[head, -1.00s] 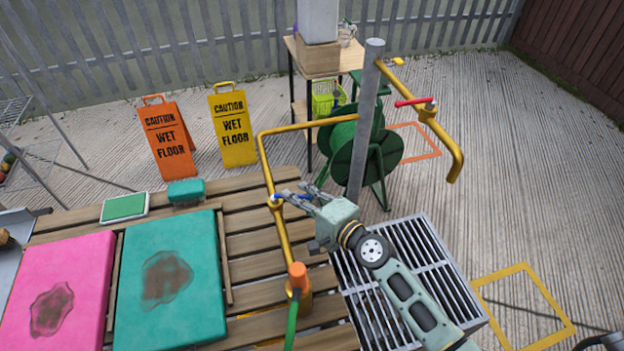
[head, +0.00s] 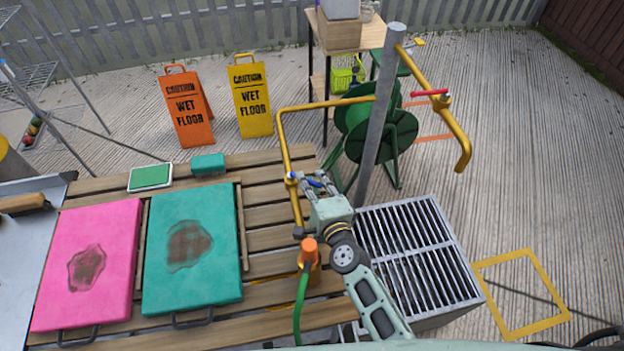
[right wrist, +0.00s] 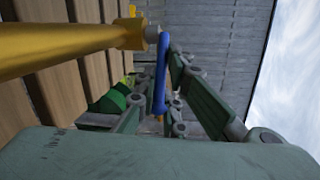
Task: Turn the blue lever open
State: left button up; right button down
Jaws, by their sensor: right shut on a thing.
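The blue lever (head: 314,183) sits on the yellow pipe (head: 284,147) at its valve, and my right gripper (head: 311,181) is at it. In the right wrist view the blue lever (right wrist: 160,75) lies between the two fingers of my right gripper (right wrist: 160,90), which is shut on it. The lever joins the yellow pipe (right wrist: 70,45) at a grey stem. Part of the lever is hidden by the fingers in the head view. My left gripper is not in view.
A red lever (head: 429,93) is on the far pipe branch. A grey post (head: 378,120) and a green hose reel (head: 385,135) stand behind. Pink (head: 85,262) and teal (head: 195,245) pads lie on the slatted table (head: 262,225). A metal grate (head: 415,250) is at the right.

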jog(key=c, duration=1.8)
grip_release()
jog(key=shift+c, duration=0.2)
